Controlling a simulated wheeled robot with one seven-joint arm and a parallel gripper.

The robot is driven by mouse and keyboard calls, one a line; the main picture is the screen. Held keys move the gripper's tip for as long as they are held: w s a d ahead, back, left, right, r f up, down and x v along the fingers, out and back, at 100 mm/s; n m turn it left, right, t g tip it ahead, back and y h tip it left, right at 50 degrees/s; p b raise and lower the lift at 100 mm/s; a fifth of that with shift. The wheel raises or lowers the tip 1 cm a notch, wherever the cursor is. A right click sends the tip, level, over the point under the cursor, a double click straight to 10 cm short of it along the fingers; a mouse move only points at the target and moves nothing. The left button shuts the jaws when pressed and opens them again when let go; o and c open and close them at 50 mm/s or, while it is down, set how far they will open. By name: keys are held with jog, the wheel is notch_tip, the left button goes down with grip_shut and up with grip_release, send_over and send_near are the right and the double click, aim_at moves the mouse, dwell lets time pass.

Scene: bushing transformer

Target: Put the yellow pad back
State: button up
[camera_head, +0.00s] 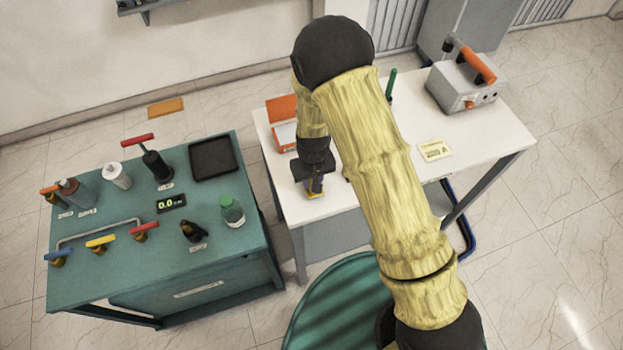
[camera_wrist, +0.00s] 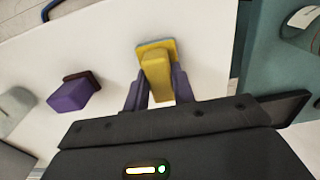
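The yellow pad (camera_wrist: 157,72) is a yellow block on a wider yellow plate with a blue edge. In the wrist view it sits between the two purple fingers of my gripper (camera_wrist: 159,96), which close in against its sides. In the head view my gripper (camera_head: 314,184) points down over the near left part of the white table (camera_head: 470,133), with a bit of yellow showing at its tip. I cannot tell whether the pad touches the tabletop.
A purple block (camera_wrist: 75,94) with a brown base is left of the pad in the wrist view. A green table (camera_head: 110,285) with several valves and bottles stands at left. An open orange box (camera_head: 282,109) and a grey device (camera_head: 465,83) are on the white table.

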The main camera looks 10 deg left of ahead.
jog(key=o, duration=0.4)
jog(key=shift+s+a, duration=0.1)
jog(key=shift+o, duration=0.2)
jog(key=shift+r+b, duration=0.35)
jog(key=shift+r, duration=0.4)
notch_tip(320, 180, up, 10)
jog(key=b, duration=0.2)
jog(key=shift+r+b, duration=0.25)
jog(key=shift+b, duration=0.1)
